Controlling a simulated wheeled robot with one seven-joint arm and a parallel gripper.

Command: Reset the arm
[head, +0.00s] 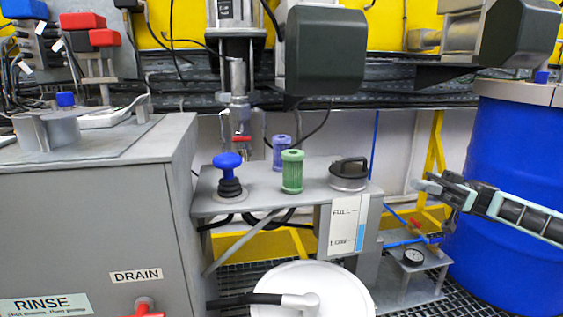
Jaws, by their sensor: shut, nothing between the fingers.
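My arm reaches in from the right edge, with a dark and pale-green link. My gripper (420,184) is at its left end, in front of the blue drum's left side. Its fingers are shut and hold nothing. It is to the right of the grey shelf (262,187) and apart from the things on it.
The shelf bears a blue-knobbed plunger (229,165), a green cylinder (292,172), a purple cylinder (282,152) and a black-handled cap (349,172). A grey rinse tank (90,220) stands left, a blue drum (510,250) right, and a white round lid (325,280) below.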

